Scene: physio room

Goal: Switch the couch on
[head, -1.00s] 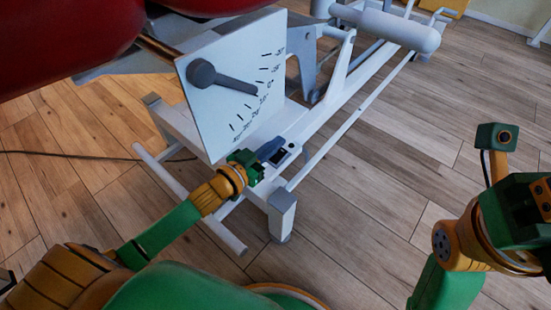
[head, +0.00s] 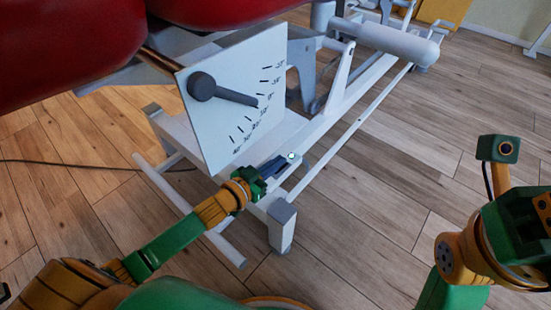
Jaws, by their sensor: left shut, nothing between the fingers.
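The couch has red padding (head: 55,40) at the upper left and a white metal frame (head: 340,100). A small switch panel sits on the frame's near end, with a small pale round spot (head: 291,156) showing just past my fingertips. My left gripper (head: 279,164) is shut and empty, its blue-grey fingers lying over the panel and hiding most of it. I cannot tell whether the fingertips touch it. My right gripper (head: 518,225) is at the right edge, away from the couch; its fingers cannot be made out.
A white angle plate (head: 235,95) with a grey pointer (head: 222,92) stands upright just behind the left gripper. A dark cable (head: 80,161) runs over the wooden floor at the left. The floor (head: 390,180) right of the couch is clear.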

